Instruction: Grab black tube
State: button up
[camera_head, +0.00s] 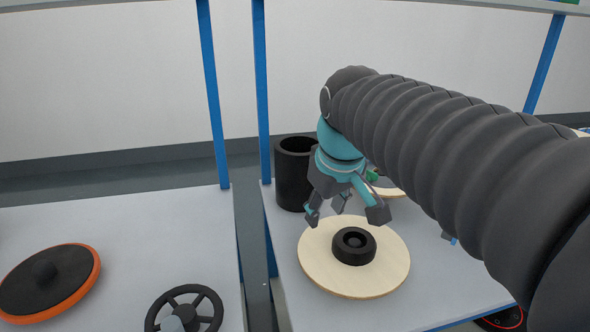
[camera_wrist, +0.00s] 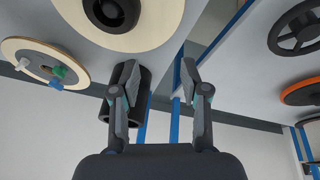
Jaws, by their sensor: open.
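The black tube (camera_head: 294,178) is an upright, hollow cylinder near the back left corner of the right-hand table. In the wrist view, the black tube (camera_wrist: 143,92) shows behind the left finger, which hides part of it. My gripper (camera_head: 345,212) is open and empty, pointing down just right of the tube. In the wrist view, my gripper (camera_wrist: 160,75) has its fingers spread wide, with the tube mostly on the left finger's side. I cannot tell whether a finger touches the tube.
A pale wooden disc (camera_head: 315,270) with a black hub (camera_head: 353,246) lies in front of my gripper. A second disc (camera_wrist: 20,50) with small coloured parts lies beyond. A blue post (camera_head: 262,90) rises behind the tube. The left-hand table holds an orange-rimmed disc (camera_head: 88,283) and a black handwheel (camera_head: 205,306).

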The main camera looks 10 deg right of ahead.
jog(key=w+r+n+g, duration=0.2)
jog(key=w+r+n, duration=0.3)
jog(key=w, duration=0.8)
jog(key=n+g+p, duration=0.2)
jog(key=n, duration=0.2)
send_over(296, 155)
jog(key=shift+f, duration=0.35)
notch_tip(296, 155, down, 8)
jog(key=shift+r+b, duration=0.1)
jog(key=shift+b, duration=0.65)
jog(key=shift+w+d+f+b, duration=0.1)
jog(key=shift+f+b, duration=0.05)
jog(key=shift+f, duration=1.25)
jog(key=shift+w+d+f+b, duration=0.1)
jog(key=shift+f+b, duration=0.05)
jog(key=shift+f, duration=1.25)
grip_shut()
